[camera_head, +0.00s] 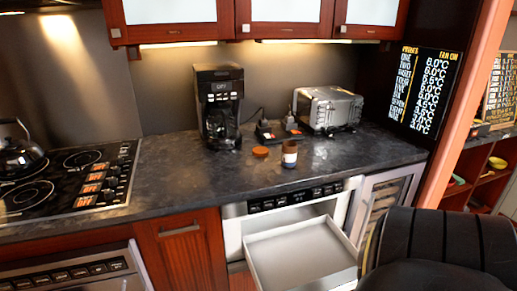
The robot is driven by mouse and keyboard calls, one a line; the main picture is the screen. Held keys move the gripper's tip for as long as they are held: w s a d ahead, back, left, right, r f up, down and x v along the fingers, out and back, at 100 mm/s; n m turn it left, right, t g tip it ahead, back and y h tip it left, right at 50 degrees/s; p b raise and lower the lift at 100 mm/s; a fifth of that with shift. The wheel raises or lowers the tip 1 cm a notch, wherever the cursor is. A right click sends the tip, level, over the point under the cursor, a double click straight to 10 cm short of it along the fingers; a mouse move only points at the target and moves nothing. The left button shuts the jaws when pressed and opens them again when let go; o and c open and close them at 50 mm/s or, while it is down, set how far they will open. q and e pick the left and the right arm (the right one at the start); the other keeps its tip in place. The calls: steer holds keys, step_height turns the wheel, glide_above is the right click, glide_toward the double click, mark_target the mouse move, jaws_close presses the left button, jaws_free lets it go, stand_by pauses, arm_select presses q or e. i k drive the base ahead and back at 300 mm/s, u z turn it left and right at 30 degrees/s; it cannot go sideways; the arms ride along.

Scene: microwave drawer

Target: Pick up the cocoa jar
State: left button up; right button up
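A small jar (289,154) stands upright on the dark countertop (190,180), near the front edge and above the open drawer. It has a brown upper part, a white label band and a dark base. I take it to be the cocoa jar, but its label is too small to read. A round orange-brown lid-like piece (260,151) lies on the counter just left of it, apart from it. Neither of my grippers shows in the head view. Nothing is seen touching the jar.
A microwave drawer (300,258) is pulled open below the counter. A black coffee maker (219,105) and a silver toaster (328,108) stand behind the jar. A stove (70,180) with a kettle (20,150) is left. A black chair-like back (440,250) blocks the lower right.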

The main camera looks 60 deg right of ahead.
mark_target(289, 149)
steer(key=z, duration=0.8)
steer(key=i, duration=1.1)
steer(key=z, duration=1.05)
